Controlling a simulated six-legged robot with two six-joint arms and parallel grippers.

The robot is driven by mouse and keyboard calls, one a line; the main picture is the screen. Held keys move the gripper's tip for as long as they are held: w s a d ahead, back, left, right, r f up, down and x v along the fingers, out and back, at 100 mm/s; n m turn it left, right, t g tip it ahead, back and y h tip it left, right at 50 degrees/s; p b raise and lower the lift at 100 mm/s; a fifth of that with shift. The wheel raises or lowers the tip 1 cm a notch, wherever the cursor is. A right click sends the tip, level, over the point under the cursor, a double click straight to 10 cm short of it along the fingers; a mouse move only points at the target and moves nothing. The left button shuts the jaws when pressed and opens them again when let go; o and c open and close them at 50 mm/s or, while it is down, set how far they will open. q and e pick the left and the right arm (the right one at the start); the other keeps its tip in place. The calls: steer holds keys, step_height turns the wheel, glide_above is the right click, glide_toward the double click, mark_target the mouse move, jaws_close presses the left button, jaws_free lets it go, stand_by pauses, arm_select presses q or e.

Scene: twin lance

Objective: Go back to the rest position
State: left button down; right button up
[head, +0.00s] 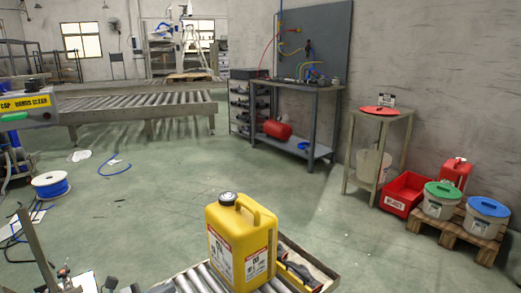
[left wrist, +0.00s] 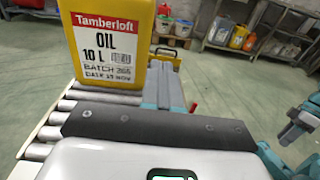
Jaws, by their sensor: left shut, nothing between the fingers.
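A yellow oil jug (head: 240,240) with a black cap and a red-and-white label stands upright on a roller conveyor (head: 318,262) at the bottom of the head view. In the left wrist view the jug (left wrist: 108,45) stands at the upper left, beyond my left gripper (left wrist: 155,128). There my gripper is a dark bar in front of a pale housing with a green light. It is shut and holds nothing. Whether it touches the jug cannot be told. I cannot make it out clearly in the head view.
A dark and orange object (head: 300,272) lies beside the jug. A workbench (head: 300,85) and a small stand (head: 385,118) line the right wall. A red bin (head: 403,193) and lidded buckets (head: 440,202) sit near it. A blue cable spool (head: 50,185) is left. The middle floor is open.

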arm_select(q)
steer(key=s+d+f+m+g+y, duration=0.25)
steer(key=s+d+f+g, duration=0.35)
steer(key=f, duration=0.4)
steer(key=s+d+f+m+g+y, duration=0.35)
steer(key=s+f+m, duration=0.35)
steer(key=s, duration=0.4)
steer(key=s+d+f+m+g+y, duration=0.2)
steer(key=s+f+m+y, duration=0.2)
steer(key=s+f+m, duration=0.5)
steer(key=s+d+r+m+t, duration=0.1)
steer(key=s+d+r+m, duration=0.2)
steer(key=s+m, duration=0.3)
step_height(320, 180, up, 28)
steer(key=n+p, duration=0.1)
steer(key=p, duration=2.6)
steer(key=shift+s+a+f+p, duration=0.2)
steer(key=shift+s+a+p, duration=0.1)
steer(key=shift+s+a, duration=0.1)
